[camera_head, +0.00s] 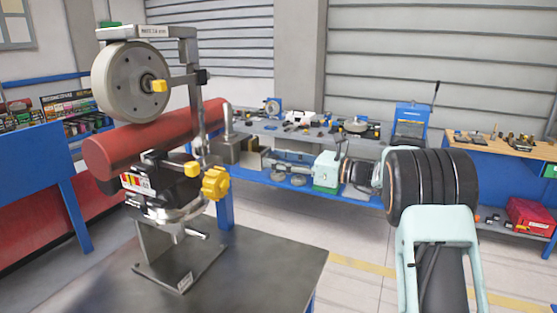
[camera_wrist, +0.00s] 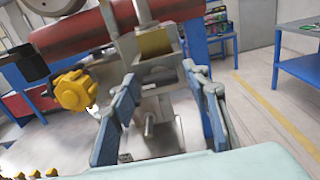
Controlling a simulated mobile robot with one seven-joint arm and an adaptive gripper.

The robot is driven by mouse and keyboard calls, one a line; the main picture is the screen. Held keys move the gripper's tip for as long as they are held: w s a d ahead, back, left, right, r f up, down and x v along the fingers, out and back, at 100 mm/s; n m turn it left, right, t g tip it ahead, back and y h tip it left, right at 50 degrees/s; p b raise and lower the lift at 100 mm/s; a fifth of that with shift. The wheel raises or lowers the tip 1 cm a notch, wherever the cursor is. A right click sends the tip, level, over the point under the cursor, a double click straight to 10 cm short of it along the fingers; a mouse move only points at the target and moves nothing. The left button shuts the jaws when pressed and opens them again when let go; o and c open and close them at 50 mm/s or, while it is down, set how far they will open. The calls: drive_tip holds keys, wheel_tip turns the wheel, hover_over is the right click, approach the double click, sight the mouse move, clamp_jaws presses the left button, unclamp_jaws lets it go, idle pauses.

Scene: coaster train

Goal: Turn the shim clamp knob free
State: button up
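A lobed yellow knob (camera_head: 215,183), which looks like the shim clamp knob, sits on the right side of the clamp assembly (camera_head: 160,200) in the head view. It also shows in the wrist view (camera_wrist: 75,90), left of the left finger and outside the finger gap. A smaller yellow part (camera_head: 192,168) is just left of it in the head view. My gripper (camera_head: 272,167) is to the right of the knob, apart from it, with its fingers pointing left. In the wrist view its two blue fingers (camera_wrist: 160,80) are spread and nothing is held between them.
A red roller (camera_head: 150,138) lies above the clamp, under a grey wheel (camera_head: 130,82) with a yellow centre part. The assembly stands on a dark table (camera_head: 245,265). A workbench (camera_head: 260,128) with tools stands behind. The floor at right is open.

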drive_tip(key=c, duration=0.8)
drive_tip(key=shift+c, duration=0.2)
drive_tip(key=shift+f+n+b, duration=0.15)
drive_tip(key=shift+n+b, duration=0.25)
drive_tip(key=shift+b, duration=0.3)
drive_tip(key=shift+n+b, duration=8.7)
drive_tip(key=shift+b, duration=0.5)
drive_tip(key=o, duration=1.2)
drive_tip(key=shift+c, duration=0.2)
